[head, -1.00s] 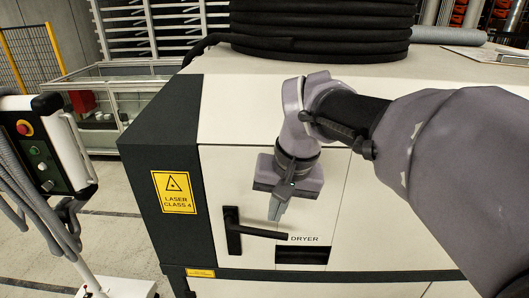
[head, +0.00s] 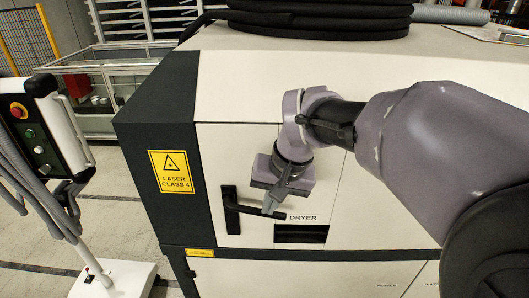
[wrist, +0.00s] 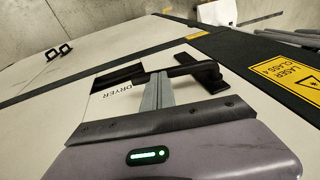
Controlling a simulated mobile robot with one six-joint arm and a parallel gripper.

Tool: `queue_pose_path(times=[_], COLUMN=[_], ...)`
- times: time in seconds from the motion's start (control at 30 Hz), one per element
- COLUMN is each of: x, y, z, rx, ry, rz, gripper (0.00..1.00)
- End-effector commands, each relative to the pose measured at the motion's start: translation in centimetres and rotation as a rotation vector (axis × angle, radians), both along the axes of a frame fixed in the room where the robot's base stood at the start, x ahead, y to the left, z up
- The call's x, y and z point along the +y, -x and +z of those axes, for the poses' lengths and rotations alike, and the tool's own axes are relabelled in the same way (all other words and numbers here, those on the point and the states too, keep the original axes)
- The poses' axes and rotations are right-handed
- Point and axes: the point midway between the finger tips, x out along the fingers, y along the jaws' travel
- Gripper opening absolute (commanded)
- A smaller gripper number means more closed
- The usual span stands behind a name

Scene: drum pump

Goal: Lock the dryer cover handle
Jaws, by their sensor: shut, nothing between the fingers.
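The dryer cover handle (head: 232,209) is black, with an upright back plate and a lever that points right and lies nearly level. It is on the pale cover panel (head: 223,150), left of the DRYER label. My gripper (head: 268,208) is shut and empty, its fingertips at the lever's outer part. In the wrist view the grey fingers (wrist: 157,90) are together and overlap the lever of the handle (wrist: 207,75). I cannot tell for sure whether they touch it. The fingers hide part of the lever.
A dark slot (head: 301,234) lies below the DRYER label. A yellow laser warning sign (head: 173,172) is on the dark corner post. A control panel stand (head: 45,125) with hoses stands at the left. A coiled black hose (head: 320,18) lies on top of the machine.

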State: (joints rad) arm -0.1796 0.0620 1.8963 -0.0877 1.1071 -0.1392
Motion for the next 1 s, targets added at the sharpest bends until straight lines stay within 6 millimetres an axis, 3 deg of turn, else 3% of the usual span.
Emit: queue_pose_path(times=[0.47,1.0], x=[-0.1,2.2], y=[-0.1,-0.2], z=[-5.1,-9.7], rx=[-0.027,-0.058], ry=[-0.384,-0.896], rz=[-0.005,-0.001], gripper=[0.0,0.0])
